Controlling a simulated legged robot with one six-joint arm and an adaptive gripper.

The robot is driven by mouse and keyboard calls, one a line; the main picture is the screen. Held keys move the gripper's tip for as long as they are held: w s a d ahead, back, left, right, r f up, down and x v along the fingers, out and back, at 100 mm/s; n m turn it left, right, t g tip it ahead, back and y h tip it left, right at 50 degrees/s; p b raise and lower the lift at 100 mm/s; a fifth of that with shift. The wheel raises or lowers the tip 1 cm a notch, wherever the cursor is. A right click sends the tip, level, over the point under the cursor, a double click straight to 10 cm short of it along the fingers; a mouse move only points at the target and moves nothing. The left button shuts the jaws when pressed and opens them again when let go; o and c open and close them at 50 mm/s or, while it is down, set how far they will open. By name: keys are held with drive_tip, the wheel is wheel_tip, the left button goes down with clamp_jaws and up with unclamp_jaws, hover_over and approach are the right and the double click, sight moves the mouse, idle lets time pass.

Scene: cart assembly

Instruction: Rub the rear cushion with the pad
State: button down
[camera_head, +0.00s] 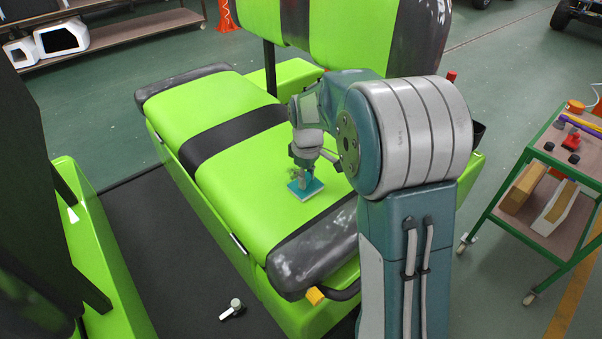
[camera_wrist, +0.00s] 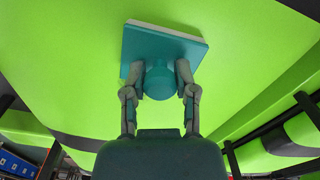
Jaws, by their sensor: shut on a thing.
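The rear cushion (camera_head: 238,190) is a bright green seat with a black stripe across it and dark, whitish-smudged ends. My gripper (camera_head: 304,176) is shut on the knob of a teal square pad (camera_head: 306,188). In the head view the pad is low over the green part of the seat, between the black stripe and the near dark end. In the wrist view my gripper (camera_wrist: 159,78) holds the pad (camera_wrist: 162,46) by its round knob, with a pale layer along the pad's far edge against the green cushion (camera_wrist: 62,60). Whether the pad touches the cushion is hard to tell.
The green backrest (camera_head: 352,40) rises behind the seat. A small grey-white part (camera_head: 233,308) lies on the dark cart floor (camera_head: 170,255). A green trolley (camera_head: 545,185) with blocks and tools stands at the right. A shelf (camera_head: 120,38) stands at the back left.

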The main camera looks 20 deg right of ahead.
drive_tip(key=shift+s+d, duration=0.25)
drive_tip(key=shift+s, duration=0.35)
drive_tip(key=shift+w+a+f, duration=0.1)
drive_tip(key=shift+w+a, duration=0.6)
drive_tip(key=shift+w, duration=0.95)
drive_tip(key=shift+w+a+r, duration=0.1)
drive_tip(key=shift+w+a, duration=0.55)
drive_tip(key=shift+w, duration=0.95)
drive_tip(key=shift+w+a+f, duration=0.1)
drive_tip(key=shift+w+a, duration=0.6)
drive_tip(key=shift+w, duration=0.95)
wheel_tip(320, 180, up, 6)
wheel_tip(320, 180, up, 3)
drive_tip(key=shift+r, duration=0.15)
drive_tip(key=shift+s, duration=0.1)
